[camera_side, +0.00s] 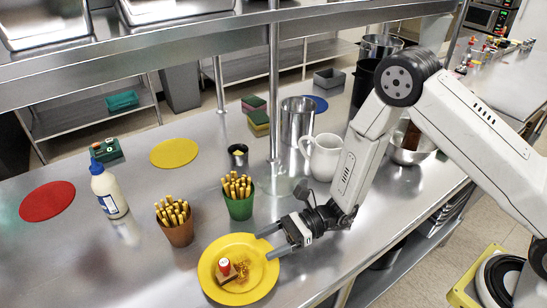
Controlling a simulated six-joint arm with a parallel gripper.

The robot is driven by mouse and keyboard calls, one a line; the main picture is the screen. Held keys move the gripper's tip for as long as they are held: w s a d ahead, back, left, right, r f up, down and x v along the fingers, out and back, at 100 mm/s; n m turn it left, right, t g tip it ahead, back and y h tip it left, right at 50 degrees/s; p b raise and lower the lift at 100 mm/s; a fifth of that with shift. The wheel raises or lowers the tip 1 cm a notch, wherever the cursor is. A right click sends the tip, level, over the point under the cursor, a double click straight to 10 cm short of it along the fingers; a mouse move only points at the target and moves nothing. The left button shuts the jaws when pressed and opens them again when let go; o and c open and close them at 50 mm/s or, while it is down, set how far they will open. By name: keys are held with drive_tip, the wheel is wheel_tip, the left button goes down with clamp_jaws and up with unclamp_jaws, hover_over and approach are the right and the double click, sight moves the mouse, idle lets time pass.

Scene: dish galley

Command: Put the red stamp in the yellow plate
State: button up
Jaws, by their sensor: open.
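The yellow plate (212,285) lies on the steel counter at the lower middle of the side view. The red stamp (224,266) is on the plate, left of its middle, with its red top up. Brownish-gold items (241,268) lie on the plate beside it; I cannot tell exactly what they are. My gripper (268,246) is open, its two fingers at the plate's right edge. The stamp is apart from the fingers. I cannot tell whether the fingers touch the plate.
Behind the plate stand a brown cup (179,234) and a green cup (239,208) of yellow sticks. A white bottle (112,198), white pitcher (322,158) and metal pot (297,122) stand farther off. A shelf post (273,80) rises mid-counter. The front-left counter is clear.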

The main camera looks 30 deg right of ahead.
drive_tip(key=shift+s+d+r+n+g, duration=0.15)
drive_tip(key=shift+s+r+n+g, duration=0.25)
drive_tip(key=shift+s+n+g, duration=0.3)
drive_tip(key=s+d+n+g+h, duration=0.1)
drive_tip(key=s+d+r+n+g+h, duration=0.1)
drive_tip(key=s+n, duration=0.1)
drive_tip(key=s+d+r+n+g+h, duration=0.1)
drive_tip(key=g+h, duration=0.1)
drive_tip(key=shift+s+d+n, duration=0.1)
drive_tip(key=shift+s+n, duration=0.3)
drive_tip(key=s+d+r+n+t+h, duration=0.1)
drive_tip(key=d+r+n+t+h, duration=0.1)
drive_tip(key=d+n+h, duration=0.4)
drive_tip(key=s+d+r+n+t+h, duration=0.1)
drive_tip(key=d+r+n+t+h, duration=0.2)
drive_tip(key=d, duration=1.1)
drive_tip(key=r+n+h, duration=0.1)
drive_tip(key=n+h, duration=0.2)
drive_tip(key=n, duration=0.1)
drive_tip(key=shift+s+r+n+h, duration=0.2)
drive_tip(key=shift+s+n+h, duration=0.1)
drive_tip(key=shift+n+h, duration=0.1)
